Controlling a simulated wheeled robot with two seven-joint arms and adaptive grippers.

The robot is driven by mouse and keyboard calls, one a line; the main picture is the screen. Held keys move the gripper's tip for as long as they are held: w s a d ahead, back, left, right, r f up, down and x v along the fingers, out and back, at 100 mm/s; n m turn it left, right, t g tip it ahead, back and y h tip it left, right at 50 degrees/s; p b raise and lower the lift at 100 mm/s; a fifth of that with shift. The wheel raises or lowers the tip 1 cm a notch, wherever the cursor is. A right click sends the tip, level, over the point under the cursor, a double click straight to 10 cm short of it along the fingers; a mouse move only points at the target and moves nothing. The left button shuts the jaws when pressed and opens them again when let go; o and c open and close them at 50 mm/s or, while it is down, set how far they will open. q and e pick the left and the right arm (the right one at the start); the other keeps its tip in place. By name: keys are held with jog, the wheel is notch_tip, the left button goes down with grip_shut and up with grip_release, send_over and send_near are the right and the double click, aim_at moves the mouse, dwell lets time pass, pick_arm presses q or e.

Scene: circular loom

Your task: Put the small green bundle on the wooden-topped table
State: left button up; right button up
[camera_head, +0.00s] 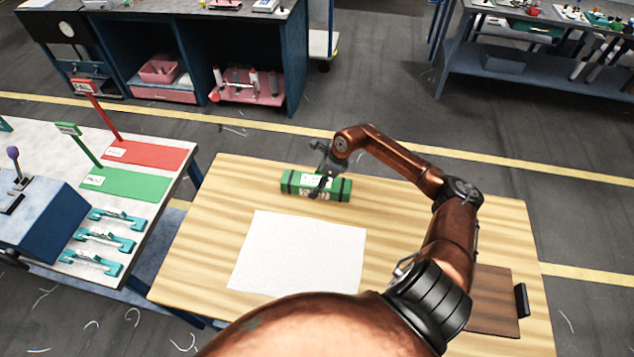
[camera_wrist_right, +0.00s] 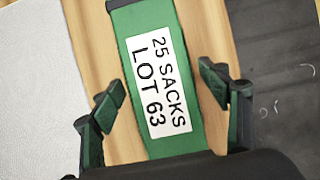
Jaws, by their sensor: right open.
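The small green bundle (camera_head: 330,188) lies on the wooden-topped table (camera_head: 420,225), near its far edge. It has dark bands and a white label reading "25 SACKS LOT 63". My right gripper (camera_head: 322,185) is over the bundle, reaching in from the right. In the right wrist view the bundle (camera_wrist_right: 160,85) runs between the two open fingers of the right gripper (camera_wrist_right: 165,95), with a gap on each side. Part of the bundle is hidden by the gripper. My left gripper is not in view.
A white sheet (camera_head: 300,252) lies on the table in front of the bundle. A brown board (camera_head: 492,300) with a black piece is at the right. At the left, a bench (camera_head: 150,135) holds red and green mats, teal tools and a blue box.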

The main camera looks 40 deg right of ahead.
jog(key=v, duration=1.2)
jog(key=shift+r+b, duration=0.15)
jog(key=shift+b, duration=0.3)
jog(key=shift+w, duration=0.1)
